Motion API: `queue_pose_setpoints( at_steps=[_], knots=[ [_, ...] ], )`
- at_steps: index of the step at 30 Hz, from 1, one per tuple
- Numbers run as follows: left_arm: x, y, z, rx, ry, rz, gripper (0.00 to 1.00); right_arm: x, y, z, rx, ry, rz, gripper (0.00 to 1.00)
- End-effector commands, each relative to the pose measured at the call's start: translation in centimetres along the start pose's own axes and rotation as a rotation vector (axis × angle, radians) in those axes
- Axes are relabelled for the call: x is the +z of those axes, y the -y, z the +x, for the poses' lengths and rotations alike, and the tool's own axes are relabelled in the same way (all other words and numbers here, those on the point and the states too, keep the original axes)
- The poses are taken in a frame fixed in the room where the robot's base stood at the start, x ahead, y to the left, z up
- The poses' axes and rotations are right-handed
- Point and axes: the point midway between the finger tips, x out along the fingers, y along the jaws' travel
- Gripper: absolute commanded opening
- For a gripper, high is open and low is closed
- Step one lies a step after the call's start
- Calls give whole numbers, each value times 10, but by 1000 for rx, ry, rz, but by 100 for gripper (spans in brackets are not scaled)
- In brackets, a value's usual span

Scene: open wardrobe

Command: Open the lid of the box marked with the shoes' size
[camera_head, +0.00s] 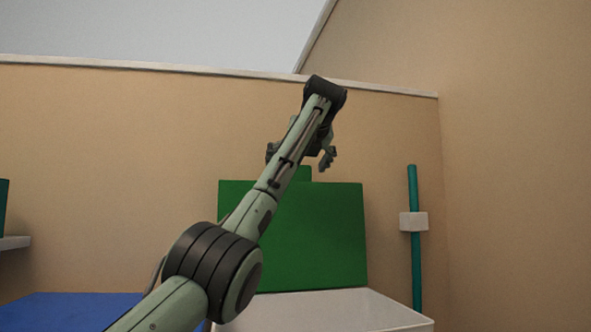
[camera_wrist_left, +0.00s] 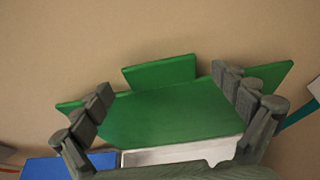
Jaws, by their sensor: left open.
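A green lid (camera_head: 320,235) with a small tab on its upper edge stands raised at the back of a white box (camera_head: 330,312). In the left wrist view the green lid (camera_wrist_left: 175,110) and a strip of the white box (camera_wrist_left: 185,152) lie beyond my fingers. A flat blue lid or box top (camera_head: 70,312) is at the lower left, and it also shows in the left wrist view (camera_wrist_left: 60,168). I see no size marking or shoes. My left gripper (camera_head: 300,155) is open and empty near the green lid's upper edge; its fingers (camera_wrist_left: 163,82) are spread. My right gripper is out of view.
A teal pole (camera_head: 413,190) with a white block (camera_head: 413,221) stands right of the green lid. A pale shelf (camera_head: 14,243) holds a teal item (camera_head: 3,208) at the left edge. A tan back wall (camera_head: 120,160) and right side wall (camera_head: 520,180) bound the space.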

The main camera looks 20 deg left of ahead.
Motion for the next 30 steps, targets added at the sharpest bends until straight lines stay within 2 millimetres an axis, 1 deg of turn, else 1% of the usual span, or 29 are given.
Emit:
queue_pose_setpoints(
  at_steps=[3,9,12,15,21,30],
  knots=[
    [1,1,-26,-2,5,1,98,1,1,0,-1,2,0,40],
    [1,1,-69,-2,5,1,98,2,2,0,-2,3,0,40],
    [0,1,-85,-2,3,1,98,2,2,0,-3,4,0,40],
    [0,1,-96,-2,2,0,98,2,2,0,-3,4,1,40],
    [0,0,-104,-1,1,0,98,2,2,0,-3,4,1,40],
    [0,0,-102,-1,1,0,98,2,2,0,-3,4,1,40]
  ],
)
